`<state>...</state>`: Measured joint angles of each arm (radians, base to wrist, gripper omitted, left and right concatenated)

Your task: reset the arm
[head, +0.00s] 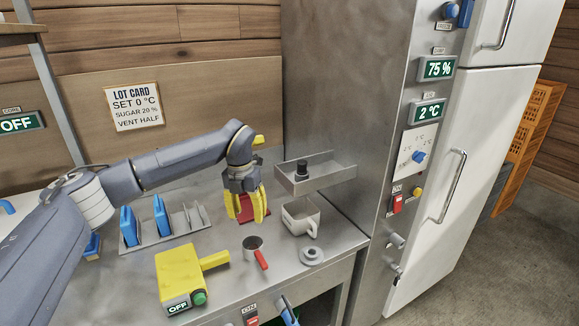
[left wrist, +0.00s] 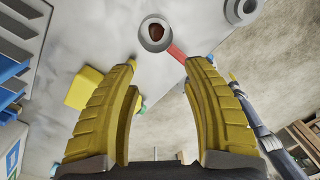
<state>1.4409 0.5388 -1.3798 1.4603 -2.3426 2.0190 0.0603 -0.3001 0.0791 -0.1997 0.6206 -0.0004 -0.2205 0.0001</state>
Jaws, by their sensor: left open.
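My left arm reaches in from the left over the steel counter (head: 215,268). Its yellow-fingered left gripper (head: 247,208) points down above the counter. In the left wrist view the left gripper (left wrist: 162,72) has its two fingers apart with nothing between them. A small steel cup with a red handle (head: 253,247) stands in front of the gripper, apart from it. In the wrist view this cup (left wrist: 146,43) lies beyond the fingertips and holds something brown. My right gripper does not show clearly in either view.
A white square mug (head: 290,223) and a grey ring-shaped piece (head: 312,255) stand right of the gripper. A grey tray (head: 335,176) is behind them. A yellow box (head: 178,270) reading OFF and a rack with blue plates (head: 163,213) are left. A steel cabinet (head: 345,80) bounds the right.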

